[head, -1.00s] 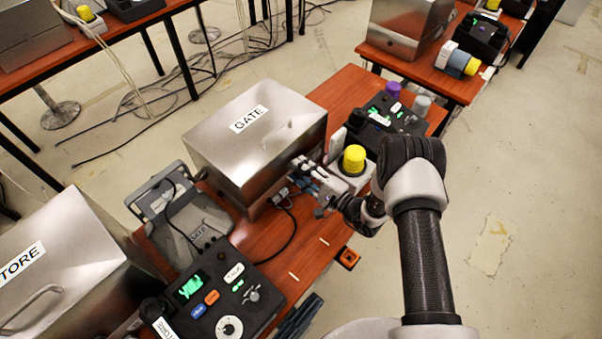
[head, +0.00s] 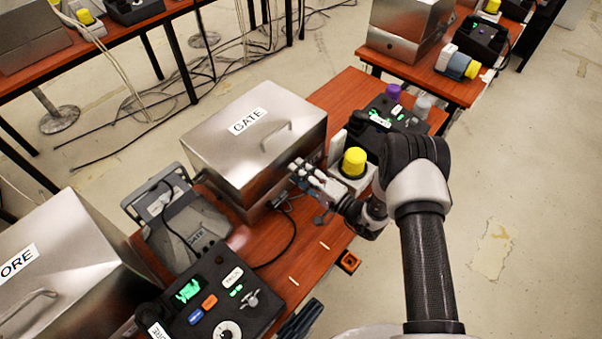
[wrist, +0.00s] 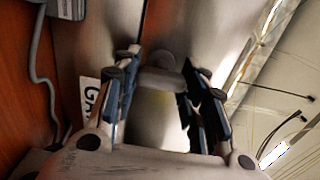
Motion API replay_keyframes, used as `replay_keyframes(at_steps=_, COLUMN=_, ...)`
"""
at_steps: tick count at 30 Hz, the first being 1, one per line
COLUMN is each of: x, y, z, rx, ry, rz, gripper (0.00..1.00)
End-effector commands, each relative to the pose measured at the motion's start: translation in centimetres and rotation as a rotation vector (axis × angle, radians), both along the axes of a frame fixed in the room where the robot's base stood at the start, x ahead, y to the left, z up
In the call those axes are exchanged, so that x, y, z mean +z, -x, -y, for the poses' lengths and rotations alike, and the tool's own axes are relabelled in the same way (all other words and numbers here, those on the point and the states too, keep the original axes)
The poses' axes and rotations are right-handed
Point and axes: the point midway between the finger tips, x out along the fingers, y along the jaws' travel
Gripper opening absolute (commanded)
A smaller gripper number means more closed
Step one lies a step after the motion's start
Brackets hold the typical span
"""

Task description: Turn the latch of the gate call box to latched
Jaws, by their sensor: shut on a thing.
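The gate call box (head: 230,165) is a brushed-steel box with a GATE label and a bar handle on its lid. It stands closed on the red-brown table. My gripper (head: 303,168) is against its front face, near the right corner. In the wrist view my gripper (wrist: 165,80) has its two blue-padded fingers on either side of a small grey rounded latch (wrist: 163,82) and is shut on it. The steel face lies behind the latch. In the head view the fingers hide the latch, and I cannot tell its exact turn angle.
A yellow-topped button unit (head: 354,162) stands close to the right of my gripper. Black phone consoles (head: 215,300) lie at the front left and behind the button. A STORE box (head: 60,265) is at the left. Open floor lies to the right.

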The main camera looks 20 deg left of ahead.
Motion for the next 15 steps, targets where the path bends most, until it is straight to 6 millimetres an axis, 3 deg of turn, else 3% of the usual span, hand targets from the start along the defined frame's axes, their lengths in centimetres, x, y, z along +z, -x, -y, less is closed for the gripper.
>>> replay_keyframes(at_steps=4, x=0.07, y=-0.06, z=0.00, rx=-0.001, ry=0.000, rz=0.002, gripper=0.15)
replay_keyframes(at_steps=5, x=0.07, y=-0.06, z=0.00, rx=-0.001, ry=0.000, rz=0.002, gripper=0.40)
replay_keyframes(at_steps=15, x=0.03, y=-0.02, z=0.00, rx=0.000, ry=-0.001, rz=0.000, gripper=0.60)
